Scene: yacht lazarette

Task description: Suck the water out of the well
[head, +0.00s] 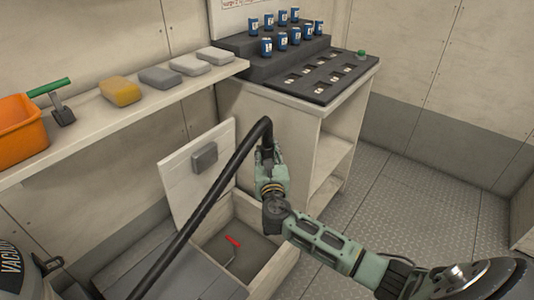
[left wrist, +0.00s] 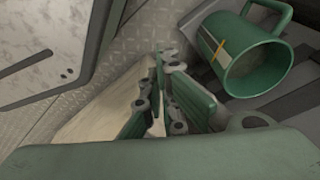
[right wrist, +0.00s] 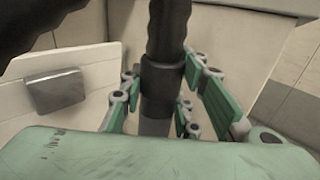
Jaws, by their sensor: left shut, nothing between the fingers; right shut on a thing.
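The open well (head: 283,262) is a pale-walled box in the floor, with its white lid (head: 180,185) raised at the back. Its inside looks dark grey; I cannot tell the water level. A red-handled tool (head: 232,241) lies in it. My right gripper (head: 268,155) is shut on the black vacuum hose (head: 205,205), above the well's far right side in the picture. The hose's collar (right wrist: 162,80) sits between its fingers in the right wrist view; the nozzle's lower end is hidden. My left gripper (left wrist: 165,100) is shut and empty, outside the head view.
The vacuum (head: 15,268) stands at the lower left. A shelf holds an orange bin (head: 20,130), a green-handled tool (head: 62,105) and several sponge-like blocks. A cabinet (head: 330,150) with blue cans stands behind. A green mug (left wrist: 258,60) is near my left gripper. Floor at right is clear.

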